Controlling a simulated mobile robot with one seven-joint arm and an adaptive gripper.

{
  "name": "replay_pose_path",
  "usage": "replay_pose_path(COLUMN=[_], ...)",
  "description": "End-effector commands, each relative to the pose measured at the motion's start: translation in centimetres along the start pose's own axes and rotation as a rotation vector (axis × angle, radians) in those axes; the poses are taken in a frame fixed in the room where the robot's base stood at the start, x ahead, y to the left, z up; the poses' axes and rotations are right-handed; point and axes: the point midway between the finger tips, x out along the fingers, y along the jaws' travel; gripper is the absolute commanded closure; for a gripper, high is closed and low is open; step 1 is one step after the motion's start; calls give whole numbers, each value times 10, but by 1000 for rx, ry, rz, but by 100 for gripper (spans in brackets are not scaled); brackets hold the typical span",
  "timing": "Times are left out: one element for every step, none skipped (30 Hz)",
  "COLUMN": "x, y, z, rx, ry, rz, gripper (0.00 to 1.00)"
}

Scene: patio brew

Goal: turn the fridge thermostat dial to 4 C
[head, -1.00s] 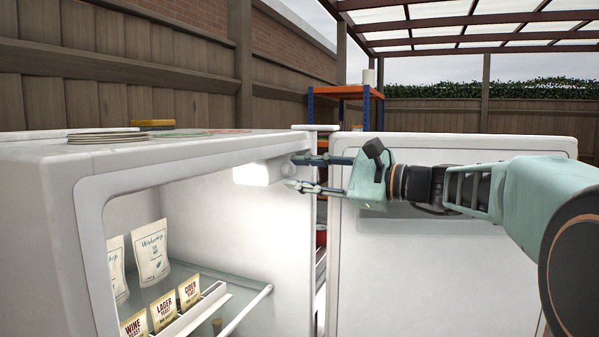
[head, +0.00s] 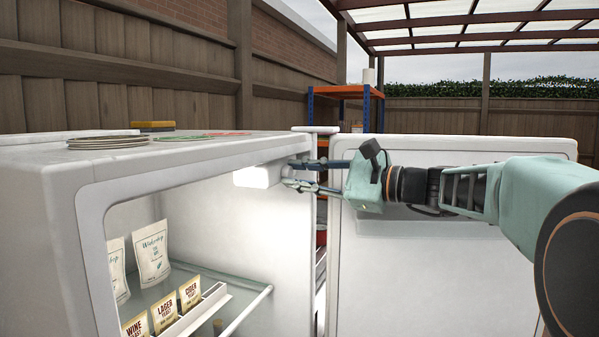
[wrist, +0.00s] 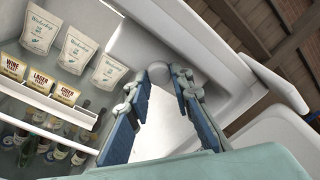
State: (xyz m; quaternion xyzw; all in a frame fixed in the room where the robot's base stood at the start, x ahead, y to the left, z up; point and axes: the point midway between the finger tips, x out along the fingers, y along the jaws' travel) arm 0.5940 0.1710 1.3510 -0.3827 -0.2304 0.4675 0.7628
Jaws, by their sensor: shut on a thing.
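The white thermostat housing (head: 257,176) is high inside the open fridge (head: 140,165), beside the bright interior light. In the wrist view the pale round dial (wrist: 157,75) sits between my fingertips. My gripper (head: 292,174) reaches in from the right with its two blue-grey fingers one above the other in the head view. In the wrist view my gripper (wrist: 160,80) has a fingertip on each side of the dial and is shut on it. I cannot read any marks or the setting on the dial; the fingers partly cover it.
The open fridge door (head: 450,250) stands to the right, behind my arm. A shelf holds yeast packets (head: 163,311) and white pouches (head: 151,254), below the gripper. Round coasters (head: 108,142) lie on the fridge top. An orange and blue rack (head: 345,92) stands behind.

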Motion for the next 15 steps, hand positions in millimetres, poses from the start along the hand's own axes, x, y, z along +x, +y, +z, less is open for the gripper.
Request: replay_pose_path(x=[0, 0, 0, 0, 0, 0, 0, 0, 0, 0, 0, 0, 0, 0, 0], y=[-2, -3, -3, -4, -4, -4, -5, -5, -5, -6, -6, -6, -6, -6, -6], z=[2, 2, 3, 3, 3, 4, 4, 4, 4, 5, 5, 5, 5, 6, 6], rx=[23, 40, 63, 84, 105, 136, 160, 187, 223, 249, 278, 316, 344, 373, 411], ry=[2, 3, 4, 6, 7, 10, 12, 14, 16, 18, 20, 23, 25, 27, 29], rz=[4, 6, 9, 11, 13, 16, 19, 22, 26, 28, 31, 35, 38, 41, 45], gripper=[100, 100, 100, 100, 100, 100, 100, 100, 100, 100, 100, 100, 100, 100, 100])
